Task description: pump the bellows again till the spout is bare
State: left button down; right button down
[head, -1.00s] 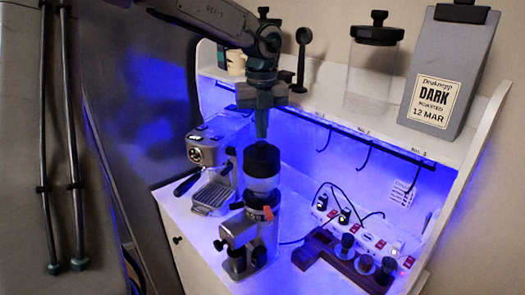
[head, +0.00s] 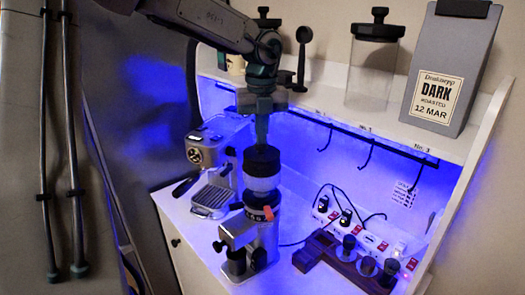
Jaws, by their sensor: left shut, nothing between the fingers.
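The black bellows (head: 262,161) sits on top of the grinder (head: 262,232), above its pale hopper collar. My left gripper (head: 262,141) comes down from above, shut and empty, with its fingertips touching or almost touching the bellows top. The bellows looks somewhat squat. The grinder's spout (head: 232,240) points to the front left over a dark cup (head: 236,262). It is too small and dark to tell whether grounds cling to the spout. My right gripper is not in view.
The espresso machine (head: 214,160) stands behind left of the grinder. A power strip (head: 362,232) with cables and a dark wooden tool stand (head: 340,262) lie to the right. Above, a hook rail (head: 335,125) runs under a shelf with a jar (head: 370,75) and a coffee bag (head: 450,65).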

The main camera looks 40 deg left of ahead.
pick_arm(q)
jog(key=shift+f+b, duration=0.35)
jog(key=shift+f, duration=0.05)
jog(key=shift+r, duration=0.4)
jog(key=shift+r+p, duration=1.25)
jog(key=shift+r, duration=0.85)
notch_tip(320, 180, up, 2)
jog(key=shift+r+p, duration=0.1)
jog(key=shift+p, duration=0.95)
